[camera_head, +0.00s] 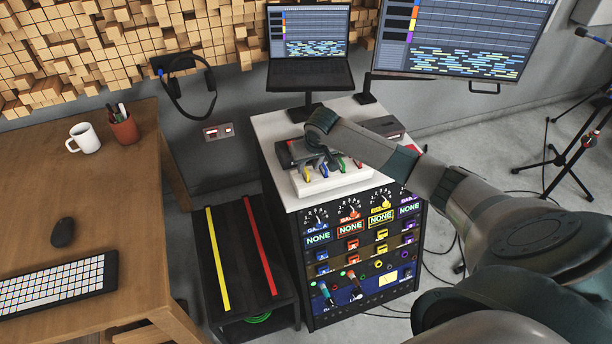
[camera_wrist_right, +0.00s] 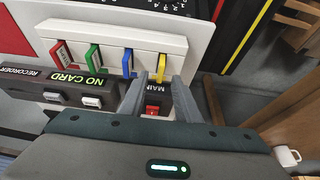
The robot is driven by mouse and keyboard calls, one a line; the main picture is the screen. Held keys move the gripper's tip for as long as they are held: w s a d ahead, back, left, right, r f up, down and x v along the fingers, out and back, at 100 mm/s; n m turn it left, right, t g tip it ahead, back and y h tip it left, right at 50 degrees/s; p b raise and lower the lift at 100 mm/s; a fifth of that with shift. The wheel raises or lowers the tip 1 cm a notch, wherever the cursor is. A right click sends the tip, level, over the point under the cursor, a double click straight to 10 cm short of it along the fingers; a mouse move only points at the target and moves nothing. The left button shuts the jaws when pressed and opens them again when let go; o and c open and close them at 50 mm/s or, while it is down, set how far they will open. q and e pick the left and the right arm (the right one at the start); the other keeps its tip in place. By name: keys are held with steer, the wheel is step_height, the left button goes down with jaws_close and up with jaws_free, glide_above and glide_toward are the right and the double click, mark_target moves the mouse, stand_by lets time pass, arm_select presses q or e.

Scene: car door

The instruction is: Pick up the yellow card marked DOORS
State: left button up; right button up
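The yellow card (camera_wrist_right: 161,66) stands upright at one end of a white card holder (camera_wrist_right: 113,33), beside a blue card (camera_wrist_right: 127,62), a green card (camera_wrist_right: 93,57) and a red card (camera_wrist_right: 62,53). No DOORS marking is legible. In the head view the yellow card (camera_head: 307,173) is at the left end of the holder on top of the rack. My right gripper (camera_wrist_right: 158,82) is open, its fingertips on either side of the yellow card's near end. I cannot tell whether they touch it. My left gripper is not in view.
A recorder with a NO CARD display (camera_wrist_right: 92,82) sits beside my right gripper, and a red switch (camera_wrist_right: 152,110) shows between its fingers. A laptop (camera_head: 310,60) stands behind the rack (camera_head: 372,260). A desk (camera_head: 60,195) with mug and keyboard is at left.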

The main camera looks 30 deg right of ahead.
mark_target(306, 171)
steer(key=shift+p+x, duration=0.3)
steer(key=shift+x, duration=1.3)
steer(key=shift+c, duration=0.6)
jaws_close()
